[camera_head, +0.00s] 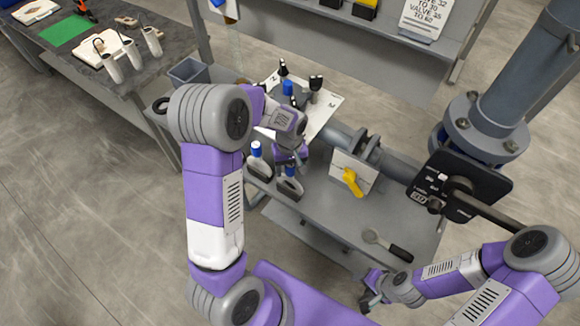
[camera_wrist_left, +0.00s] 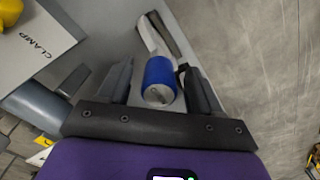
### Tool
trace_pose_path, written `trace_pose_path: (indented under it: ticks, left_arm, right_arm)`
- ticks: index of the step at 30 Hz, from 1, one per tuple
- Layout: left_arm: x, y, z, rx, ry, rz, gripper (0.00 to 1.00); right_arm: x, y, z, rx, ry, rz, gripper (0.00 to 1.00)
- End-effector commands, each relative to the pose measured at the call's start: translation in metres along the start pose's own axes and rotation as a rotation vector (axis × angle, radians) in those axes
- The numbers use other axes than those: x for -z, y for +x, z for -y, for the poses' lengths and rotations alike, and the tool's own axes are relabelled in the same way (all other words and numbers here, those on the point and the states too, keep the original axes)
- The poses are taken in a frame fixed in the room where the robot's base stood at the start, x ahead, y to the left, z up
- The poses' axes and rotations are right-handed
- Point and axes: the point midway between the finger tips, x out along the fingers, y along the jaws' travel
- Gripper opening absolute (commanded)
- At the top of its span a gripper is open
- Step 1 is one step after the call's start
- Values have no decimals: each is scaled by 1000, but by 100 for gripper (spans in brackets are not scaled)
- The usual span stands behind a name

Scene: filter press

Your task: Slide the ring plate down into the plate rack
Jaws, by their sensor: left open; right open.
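My left gripper (camera_head: 290,168) points down over the bench. Its open fingers stand either side of a blue cylindrical handle (camera_wrist_left: 160,80), seen end-on in the left wrist view. A pale plate edge (camera_wrist_left: 146,35) shows beyond the handle; I cannot tell whether this is the ring plate. In the head view this blue handle (camera_head: 291,171) tops a pale piece in a dark holder (camera_head: 290,190). A similar blue-topped piece (camera_head: 256,150) stands in a holder to its left. I cannot make out which part is the plate rack. My right gripper (camera_head: 370,291) is open and empty, low near the bench front.
A white clamp block (camera_head: 353,172) with a yellow lever (camera_head: 352,182) stands right of the left gripper. A dark-handled tool (camera_head: 388,246) lies on the grey bench (camera_head: 335,215). A dark panel (camera_head: 459,187) and large pipe (camera_head: 522,85) stand at right. A labelled sheet (camera_head: 328,112) lies behind.

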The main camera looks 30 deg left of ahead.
Motion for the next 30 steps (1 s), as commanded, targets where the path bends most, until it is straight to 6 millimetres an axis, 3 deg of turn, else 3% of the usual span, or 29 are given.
trace_pose_path:
  ticks: [7, 19, 30]
  left_arm:
    - [0, -10, 0, -1, 0, -2, 64]
    - [0, -70, 0, -2, 0, -2, 64]
    - [0, -76, 0, 0, 0, 0, 64]
  right_arm:
    - [0, -1, 0, 0, 0, 0, 53]
    - [0, -8, 3, 0, 0, 0, 53]
    - [0, -8, 3, 0, 0, 0, 53]
